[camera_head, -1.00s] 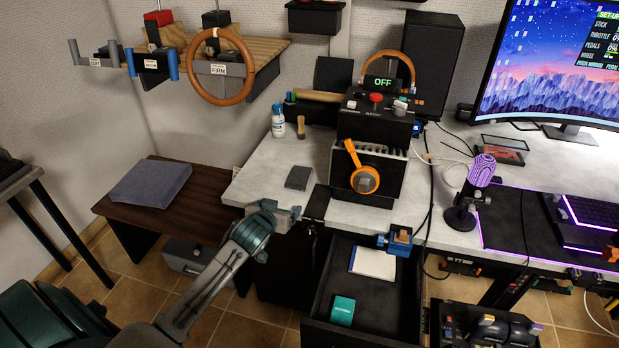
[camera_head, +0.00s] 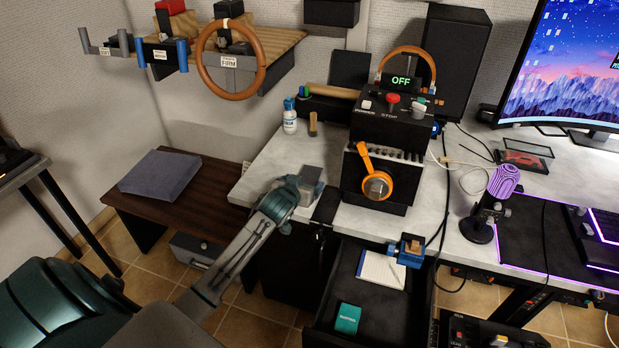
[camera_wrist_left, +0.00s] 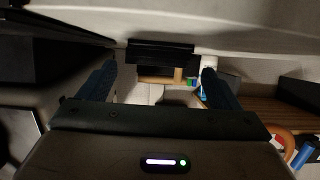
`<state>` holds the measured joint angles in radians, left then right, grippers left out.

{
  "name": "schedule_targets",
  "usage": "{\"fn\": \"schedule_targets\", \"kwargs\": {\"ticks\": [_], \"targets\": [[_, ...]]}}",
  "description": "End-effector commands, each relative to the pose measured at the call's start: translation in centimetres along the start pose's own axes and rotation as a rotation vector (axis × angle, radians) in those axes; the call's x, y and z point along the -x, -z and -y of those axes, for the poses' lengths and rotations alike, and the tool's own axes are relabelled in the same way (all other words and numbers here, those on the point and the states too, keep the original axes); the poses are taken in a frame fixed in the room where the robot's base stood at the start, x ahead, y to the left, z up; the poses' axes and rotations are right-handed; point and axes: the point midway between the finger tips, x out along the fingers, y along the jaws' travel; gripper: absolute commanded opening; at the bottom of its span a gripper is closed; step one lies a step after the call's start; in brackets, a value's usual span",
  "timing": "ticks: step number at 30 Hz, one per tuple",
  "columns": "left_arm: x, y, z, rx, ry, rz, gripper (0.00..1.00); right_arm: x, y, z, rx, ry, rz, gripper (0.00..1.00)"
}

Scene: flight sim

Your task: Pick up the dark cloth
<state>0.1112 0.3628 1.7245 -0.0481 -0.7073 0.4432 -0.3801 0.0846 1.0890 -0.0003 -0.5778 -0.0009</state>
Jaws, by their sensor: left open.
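A small dark grey folded piece, which looks like the dark cloth (camera_head: 312,176), lies on the pale desk top near its left front corner, left of the black control box. My left gripper (camera_head: 299,187) is at this piece, at its near left side, and hides part of it. I cannot tell whether the fingers touch it. In the left wrist view my gripper (camera_wrist_left: 158,88) has its two blue fingers wide apart, with no clear grip on anything. The cloth is hard to make out in that dim view. My right gripper does not show.
A white bottle (camera_head: 290,118) stands behind. Below is an open drawer (camera_head: 352,290) with a notepad and teal box. A low bench (camera_head: 210,215) holds a flat grey pad (camera_head: 160,174).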

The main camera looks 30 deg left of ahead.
Motion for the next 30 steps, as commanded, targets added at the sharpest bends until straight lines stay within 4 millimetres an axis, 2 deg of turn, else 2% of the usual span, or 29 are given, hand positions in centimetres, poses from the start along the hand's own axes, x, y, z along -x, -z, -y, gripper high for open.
{"fn": "schedule_targets", "kwargs": {"ticks": [4, 9, 18, 19, 26, 30], "targets": [[-2.1, 0.1, -0.1, 0.002, 0.001, 0.001, 0.85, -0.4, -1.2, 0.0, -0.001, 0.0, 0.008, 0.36], [-4.0, -0.1, -0.1, 0.0, 0.0, 0.001, 0.85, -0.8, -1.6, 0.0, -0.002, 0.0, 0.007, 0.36], [-4.5, -0.1, -0.1, -0.001, 0.0, 0.0, 0.85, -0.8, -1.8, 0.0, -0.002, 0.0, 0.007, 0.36], [-4.5, -0.1, -0.1, -0.001, 0.0, 0.0, 0.83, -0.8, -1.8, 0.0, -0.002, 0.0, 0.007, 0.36], [-4.5, -0.1, -0.1, -0.001, 0.0, 0.0, 0.38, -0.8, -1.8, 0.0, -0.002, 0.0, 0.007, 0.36], [-4.5, -0.1, -0.1, -0.001, 0.0, 0.0, 0.38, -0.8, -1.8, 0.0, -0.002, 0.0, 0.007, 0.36]]}}
